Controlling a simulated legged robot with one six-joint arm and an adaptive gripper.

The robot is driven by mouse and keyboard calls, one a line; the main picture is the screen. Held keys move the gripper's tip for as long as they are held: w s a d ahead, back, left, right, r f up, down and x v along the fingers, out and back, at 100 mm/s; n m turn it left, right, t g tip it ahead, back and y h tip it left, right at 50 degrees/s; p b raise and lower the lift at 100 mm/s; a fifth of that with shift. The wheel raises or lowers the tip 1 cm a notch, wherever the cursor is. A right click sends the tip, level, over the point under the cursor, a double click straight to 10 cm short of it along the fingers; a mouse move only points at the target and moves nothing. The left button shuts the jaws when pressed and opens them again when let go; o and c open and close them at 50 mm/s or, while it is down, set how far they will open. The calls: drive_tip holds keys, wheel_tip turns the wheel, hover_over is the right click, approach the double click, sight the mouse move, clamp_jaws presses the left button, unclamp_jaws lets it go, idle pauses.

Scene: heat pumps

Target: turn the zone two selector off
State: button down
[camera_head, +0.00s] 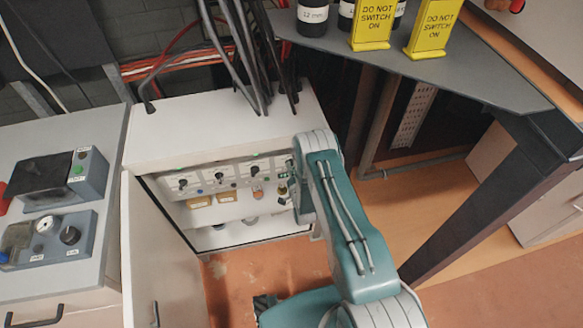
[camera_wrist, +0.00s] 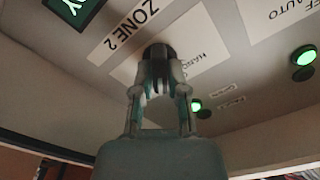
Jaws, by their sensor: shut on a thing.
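The zone two selector (camera_wrist: 158,52) is a black round knob on a pale panel, beside a white label reading ZONE 2 (camera_wrist: 122,30). In the wrist view my gripper (camera_wrist: 161,72) is shut on this knob, with its two fingers on either side. The knob's pointer is hidden by the fingers, so I cannot tell its setting. A partly covered position label (camera_wrist: 196,57) sits beside the knob. In the head view my gripper (camera_head: 291,186) reaches the right end of the selector row in the open cabinet, and my arm hides the selector there.
Green lamps (camera_wrist: 304,56) (camera_wrist: 195,105) are lit on the panel. In the head view, other selectors (camera_head: 183,182) and tan labels line the cabinet (camera_head: 215,125). Its open door (camera_head: 160,255) stands at left. A dark table (camera_head: 440,70) with yellow DO NOT SWITCH ON signs (camera_head: 372,25) is at right.

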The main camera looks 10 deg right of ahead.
drive_tip(key=n, duration=0.7)
drive_tip(key=shift+a, duration=0.1)
idle(0.5)
drive_tip(key=c, duration=0.7)
unclamp_jaws()
drive_tip(key=shift+o, duration=0.2)
drive_tip(key=s, duration=1.2)
drive_tip(key=shift+f, duration=0.1)
